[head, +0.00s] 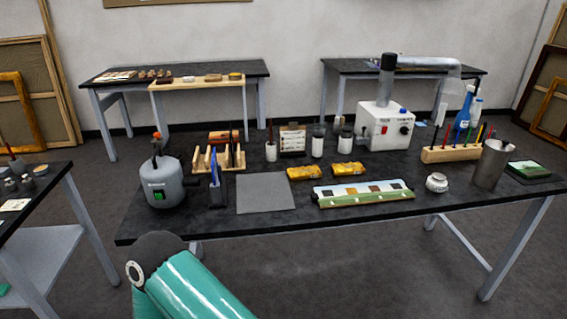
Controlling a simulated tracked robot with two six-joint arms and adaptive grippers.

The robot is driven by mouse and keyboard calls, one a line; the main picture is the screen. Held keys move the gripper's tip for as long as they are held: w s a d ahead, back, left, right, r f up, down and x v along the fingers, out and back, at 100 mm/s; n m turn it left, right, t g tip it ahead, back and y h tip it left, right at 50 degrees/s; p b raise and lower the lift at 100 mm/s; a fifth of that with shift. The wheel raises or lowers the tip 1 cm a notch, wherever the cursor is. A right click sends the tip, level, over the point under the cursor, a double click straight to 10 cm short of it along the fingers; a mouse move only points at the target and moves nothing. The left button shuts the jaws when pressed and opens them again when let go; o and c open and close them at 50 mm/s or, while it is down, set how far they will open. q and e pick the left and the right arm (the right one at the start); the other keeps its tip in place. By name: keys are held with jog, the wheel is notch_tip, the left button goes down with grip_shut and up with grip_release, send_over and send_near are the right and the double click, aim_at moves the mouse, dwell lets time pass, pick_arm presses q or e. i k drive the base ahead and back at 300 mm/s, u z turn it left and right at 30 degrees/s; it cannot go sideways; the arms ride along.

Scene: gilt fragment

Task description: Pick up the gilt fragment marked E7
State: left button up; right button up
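Two golden, block-like pieces lie on the dark work table (400,232). One gilt piece (304,173) lies just right of the grey mat, and the other gilt piece (348,169) lies slightly farther right and back. They look like gilt fragments, but no mark is readable, so I cannot tell which is E7. A gap separates the two pieces. Part of my own teal arm shows at the bottom, in front of the table. Neither of my grippers is in view.
A grey mat (265,195) lies left of the pieces. A painted strip (362,193) lies in front of them. White jars (318,142) stand behind. A grey pot (161,184), wooden rack (218,158) and white machine (384,127) stand around. The table's front edge is mostly clear.

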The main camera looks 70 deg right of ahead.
aim_at(357, 168)
jog(key=z, duration=0.55)
jog(key=i, duration=0.1)
jog(key=u, duration=0.95)
jog(key=k, duration=2.6)
jog(key=z, duration=1.6)
jog(key=i, duration=1.05)
jog(key=u, duration=0.05)
